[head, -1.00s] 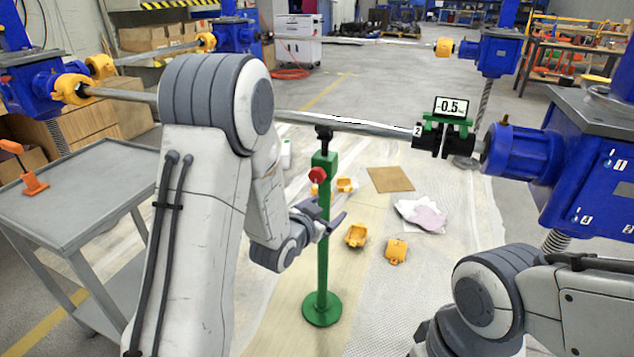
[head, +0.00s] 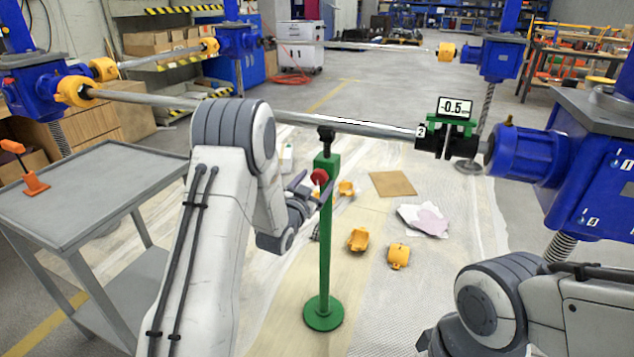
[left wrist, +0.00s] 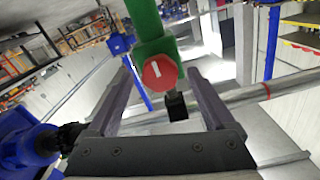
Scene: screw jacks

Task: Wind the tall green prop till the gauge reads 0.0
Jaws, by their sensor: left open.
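The tall green prop (head: 324,240) stands upright on a round base on the floor sheet. Its black head sits under the long steel shaft (head: 365,127). A red knob (head: 320,176) is on its upper part; in the left wrist view the knob (left wrist: 160,72) shows a white mark. The gauge (head: 455,107), on a green and black clamp on the shaft, reads -0.5. My left gripper (head: 309,190) is open at the height of the knob; in the left wrist view its fingers lie on either side of the knob, apart from it. My right gripper is out of view.
A blue screw jack (head: 590,160) stands at the right and another (head: 35,85) at the left. A grey cart (head: 85,195) stands at the left. Yellow coupling halves (head: 398,256), a brown sheet (head: 392,184) and cloths (head: 425,219) lie on the floor behind the prop.

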